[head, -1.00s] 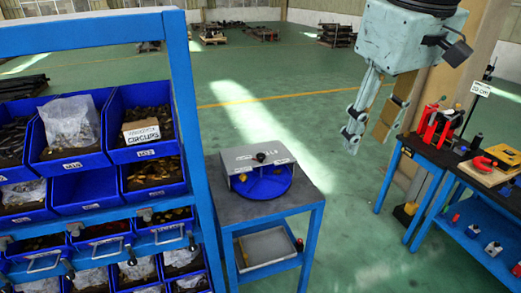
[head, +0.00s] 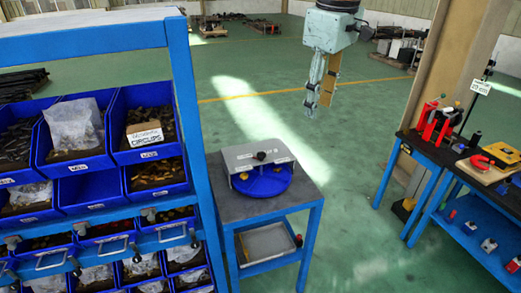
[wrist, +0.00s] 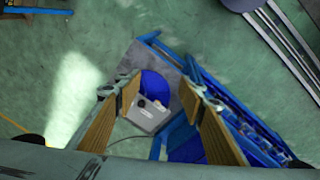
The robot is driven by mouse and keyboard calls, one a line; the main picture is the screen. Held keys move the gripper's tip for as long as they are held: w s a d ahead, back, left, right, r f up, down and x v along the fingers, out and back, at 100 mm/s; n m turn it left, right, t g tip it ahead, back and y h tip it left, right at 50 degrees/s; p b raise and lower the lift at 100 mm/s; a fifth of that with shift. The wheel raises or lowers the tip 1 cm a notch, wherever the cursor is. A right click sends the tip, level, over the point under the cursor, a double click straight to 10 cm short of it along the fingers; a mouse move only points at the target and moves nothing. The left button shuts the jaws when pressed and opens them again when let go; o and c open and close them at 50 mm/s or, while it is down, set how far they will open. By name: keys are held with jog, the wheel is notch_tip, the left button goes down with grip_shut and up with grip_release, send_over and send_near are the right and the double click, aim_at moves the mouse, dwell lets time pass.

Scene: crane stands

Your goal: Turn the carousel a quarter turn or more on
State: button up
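The carousel is a round blue disc (head: 268,184) on a small table. A grey cover (head: 240,158) with a black knob on top stands over its rear part, hiding that part. Small tan pieces show at the disc. My gripper (head: 319,106) hangs in the air, above and to the right of the carousel, pointing down and touching nothing. In the wrist view my gripper (wrist: 160,98) is open, with a wide gap between its tan pads. The blue disc (wrist: 155,86) and grey cover (wrist: 147,115) show far below, between the fingers.
The carousel's table (head: 228,206) has a dark top and a grey tray (head: 265,243) on its lower shelf. A blue rack of bins (head: 185,100) stands close on the left. A workbench (head: 432,152) with tools stands at the right. Green floor lies open between.

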jog(key=w+a+f+n+p, duration=0.1)
jog(key=w+a+f+n, duration=0.2)
jog(key=w, duration=0.4)
jog(key=w+a+f+n+p, duration=0.1)
jog(key=w+a+f+p, duration=0.1)
jog(key=w+a+f, duration=0.4)
jog(key=n+g+p, duration=0.2)
jog(key=n+p, duration=0.1)
jog(key=n, duration=0.2)
send_over(261, 154)
notch_tip(261, 154, down, 12)
jog(key=shift+w+a, duration=0.1)
jog(key=shift+a, duration=0.05)
jog(key=shift+f, duration=0.1)
jog(key=shift+f+p, duration=0.85)
jog(key=shift+f, duration=5.9)
jog(key=shift+c, duration=0.9)
jog(key=c, duration=1)
